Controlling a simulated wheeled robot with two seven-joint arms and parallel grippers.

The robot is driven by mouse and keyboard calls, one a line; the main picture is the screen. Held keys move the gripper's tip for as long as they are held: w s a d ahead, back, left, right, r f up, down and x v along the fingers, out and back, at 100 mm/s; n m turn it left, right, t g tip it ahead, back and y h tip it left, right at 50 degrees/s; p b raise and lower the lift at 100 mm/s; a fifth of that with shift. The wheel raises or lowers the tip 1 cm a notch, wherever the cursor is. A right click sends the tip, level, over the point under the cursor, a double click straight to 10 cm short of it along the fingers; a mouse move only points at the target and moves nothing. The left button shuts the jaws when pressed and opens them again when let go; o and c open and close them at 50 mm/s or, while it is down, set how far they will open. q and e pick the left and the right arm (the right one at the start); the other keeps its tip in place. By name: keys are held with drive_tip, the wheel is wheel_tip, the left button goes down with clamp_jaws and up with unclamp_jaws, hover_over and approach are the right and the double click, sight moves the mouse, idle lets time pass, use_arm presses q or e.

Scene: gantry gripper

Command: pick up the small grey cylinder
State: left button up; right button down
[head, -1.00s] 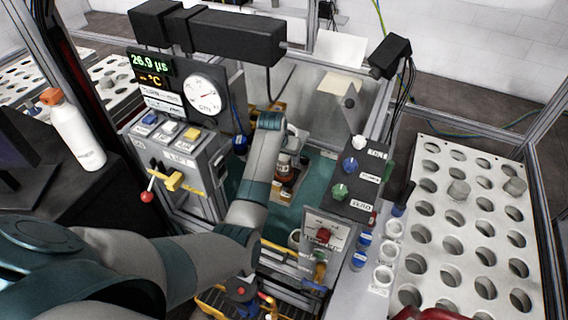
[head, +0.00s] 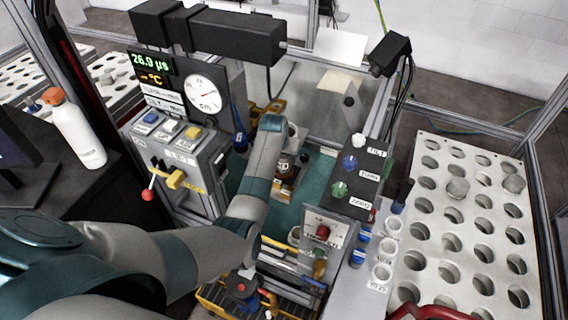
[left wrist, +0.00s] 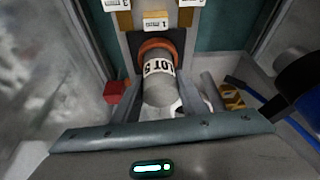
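In the left wrist view a small grey cylinder (left wrist: 158,82) with a white label reading "LOT 5" points towards the camera. An orange-brown ring (left wrist: 160,46) surrounds its far end. My left gripper (left wrist: 168,96) has its fingers apart, one on each side of the cylinder, with a visible gap on the right side. In the head view my left arm reaches into the machine, and its wrist hides much of the gripper. A small labelled part (head: 285,167) on brown shows just right of that wrist. My right gripper is not in view.
A white rack (head: 425,239) with many round holes stands at the right, holding grey cylinders (head: 457,188). A control box with a gauge (head: 204,95) stands left of my arm, and a knob panel (head: 350,190) at right. An orange-capped bottle (head: 75,130) stands at far left.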

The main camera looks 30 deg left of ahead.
use_arm(q)
drive_tip(key=shift+r, duration=0.1)
drive_tip(key=shift+c, duration=0.4)
drive_tip(key=shift+w+r, duration=0.1)
drive_tip(key=shift+r, duration=0.35)
wheel_tip(320, 180, up, 4)
drive_tip(key=shift+f, duration=0.25)
drive_tip(key=d+r, duration=0.6)
drive_tip(key=d, duration=0.5)
drive_tip(key=shift+w+d+r, duration=0.25)
drive_tip(key=shift+w+d, duration=0.05)
drive_tip(key=shift+w, duration=0.1)
